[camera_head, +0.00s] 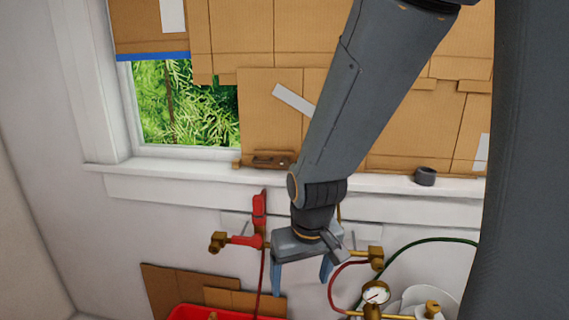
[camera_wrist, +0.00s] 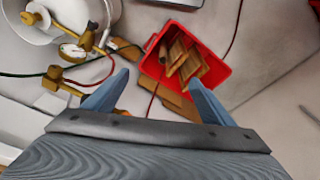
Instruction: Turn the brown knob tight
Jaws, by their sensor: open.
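Several brass-brown fittings show, and I cannot tell for sure which is the brown knob. One knob-like piece (camera_head: 432,308) sits on the white cylinder (camera_head: 448,297) at the lower right; a matching piece (camera_wrist: 30,17) is at the top left of the wrist view. Another brown fitting (camera_head: 376,258) is on the wall, right of my gripper. A third (camera_head: 217,242) is at the end of the red torch handle on the left. My gripper (camera_head: 302,277) points down with its fingers apart and nothing between them. It stands clear of the cylinder, to its left.
A pressure gauge (camera_head: 375,293) with red and green hoses stands beside the cylinder. A red bin (camera_wrist: 222,72) holding brown pieces lies below my gripper, with cardboard (camera_head: 172,288) behind. A dark roll (camera_head: 425,176) sits on the window sill (camera_head: 380,187).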

